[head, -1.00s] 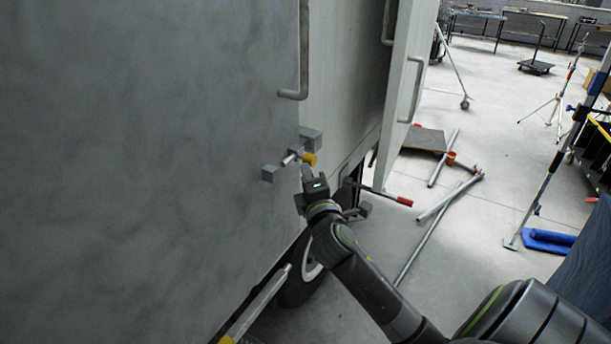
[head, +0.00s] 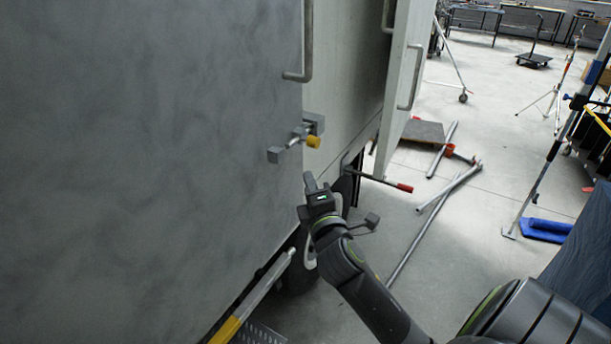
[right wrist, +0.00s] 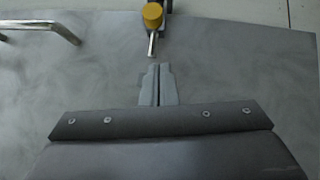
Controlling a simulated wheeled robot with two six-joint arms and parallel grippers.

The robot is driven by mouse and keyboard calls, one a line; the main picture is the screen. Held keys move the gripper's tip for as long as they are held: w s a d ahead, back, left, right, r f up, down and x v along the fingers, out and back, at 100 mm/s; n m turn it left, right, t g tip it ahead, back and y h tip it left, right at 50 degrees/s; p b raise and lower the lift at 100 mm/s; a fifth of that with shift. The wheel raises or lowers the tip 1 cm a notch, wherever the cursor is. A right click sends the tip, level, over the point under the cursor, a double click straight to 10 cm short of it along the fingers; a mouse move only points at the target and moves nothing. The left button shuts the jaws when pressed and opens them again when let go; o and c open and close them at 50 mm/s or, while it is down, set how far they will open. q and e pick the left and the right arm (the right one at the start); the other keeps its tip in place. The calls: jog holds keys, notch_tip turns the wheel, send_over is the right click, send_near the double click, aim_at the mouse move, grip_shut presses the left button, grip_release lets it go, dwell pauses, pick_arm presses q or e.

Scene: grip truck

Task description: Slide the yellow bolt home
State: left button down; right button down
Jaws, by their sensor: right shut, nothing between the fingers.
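The bolt has a yellow knob (head: 313,141) on a metal rod, mounted on the grey truck door (head: 180,150). In the head view the rod lies between a grey block (head: 274,155) on the left and a bracket (head: 314,121) on the right. The yellow knob also shows at the top of the right wrist view (right wrist: 153,15). My right gripper (head: 311,182) is below the knob, apart from it. In the right wrist view its fingers (right wrist: 157,70) are together with nothing between them. My left gripper is not in view.
A door handle (head: 306,45) is above the bolt. A red-ended lever (head: 385,181) sticks out at lower right of it. A yellow and silver bar (head: 250,300) is at lower left. Metal poles (head: 440,190) lie on the floor.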

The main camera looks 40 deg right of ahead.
jog(key=shift+r+b+v, duration=0.2)
jog(key=shift+b+v, duration=0.2)
jog(key=shift+v, duration=2.05)
jog(key=shift+a, duration=0.25)
notch_tip(320, 180, down, 21)
jog(key=w+d+m+g+y, duration=0.1)
jog(key=w+m+g+y, duration=0.2)
jog(key=g, duration=0.1)
jog(key=s+f+m+g+y, duration=0.1)
jog(key=s+f+g, duration=0.15)
jog(key=f, duration=0.65)
jog(key=s+f+m+g, duration=0.2)
jog(key=s+f, duration=0.2)
jog(key=f, duration=0.5)
jog(key=s+f+m+g, duration=0.2)
jog(key=s+f, duration=0.5)
jog(key=f, duration=0.3)
jog(key=s+a+f+m+g, duration=0.1)
jog(key=s+f+m+g, duration=0.1)
jog(key=s+f, duration=0.3)
jog(key=s+a+f+m+g+y, duration=0.1)
jog(key=s+f, duration=0.4)
jog(key=s, duration=0.9)
jog(key=s+a+f+m+g+y, duration=0.1)
jog(key=s+a+f+m+g, duration=0.2)
jog(key=s, duration=0.6)
notch_tip(320, 180, down, 3)
jog(key=shift+s+r+m, duration=0.15)
jog(key=shift+s+m, duration=0.1)
jog(key=shift+m, duration=0.65)
